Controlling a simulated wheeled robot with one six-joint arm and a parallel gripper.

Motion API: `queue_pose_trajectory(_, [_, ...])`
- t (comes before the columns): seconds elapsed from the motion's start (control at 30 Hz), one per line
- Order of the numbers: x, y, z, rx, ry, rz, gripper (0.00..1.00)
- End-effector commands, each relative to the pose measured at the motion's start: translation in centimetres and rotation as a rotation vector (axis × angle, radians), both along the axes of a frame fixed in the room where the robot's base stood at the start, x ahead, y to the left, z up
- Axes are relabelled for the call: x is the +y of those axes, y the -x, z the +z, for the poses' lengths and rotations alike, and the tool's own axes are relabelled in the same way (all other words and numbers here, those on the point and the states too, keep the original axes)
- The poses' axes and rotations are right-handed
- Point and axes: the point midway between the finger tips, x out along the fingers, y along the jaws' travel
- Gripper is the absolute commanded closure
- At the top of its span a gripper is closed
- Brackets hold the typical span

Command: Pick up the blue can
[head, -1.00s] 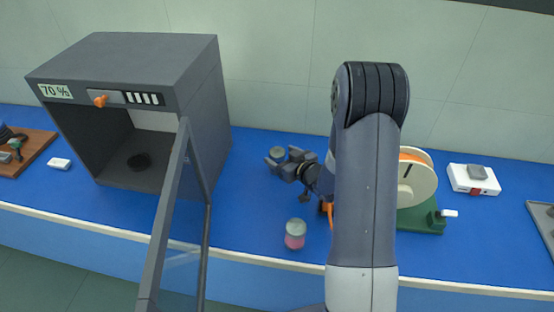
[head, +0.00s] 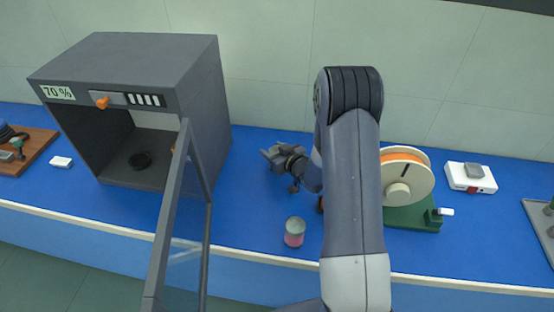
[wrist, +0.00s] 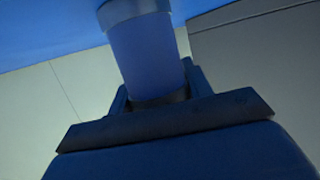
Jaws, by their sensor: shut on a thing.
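My gripper (head: 270,156) is over the bench, in front of the back wall and right of the dark grey chamber. In the wrist view the blue can (wrist: 145,55) sits between the fingers, and the gripper is shut on it. One end of the can has a grey rim. In the head view I cannot make out the can; my gripper seems to hide it.
A pink can (head: 295,233) with a grey top stands on the blue bench (head: 250,215). The chamber (head: 205,110) has its framed glass door (head: 180,220) swung open towards the front. A spool (head: 405,175) on a green base stands right of my arm.

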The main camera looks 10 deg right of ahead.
Motion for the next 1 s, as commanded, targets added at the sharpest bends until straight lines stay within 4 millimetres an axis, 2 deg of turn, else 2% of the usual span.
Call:
queue_pose_trajectory(0.03, [0.0, 0.0, 0.0, 0.000, 0.000, 0.000, 0.61])
queue_pose_trajectory(0.27, [0.0, 0.0, 0.0, 0.000, 0.000, 0.000, 0.79])
queue_pose_trajectory(0.67, [0.0, 0.0, 0.7, -0.002, 0.000, 0.000, 0.79])
queue_pose_trajectory(0.87, [0.0, 0.0, 2.6, -0.005, 0.001, 0.000, 0.79])
queue_pose_trajectory(1.0, [0.0, -0.1, 4.7, -0.007, 0.001, 0.000, 0.79])
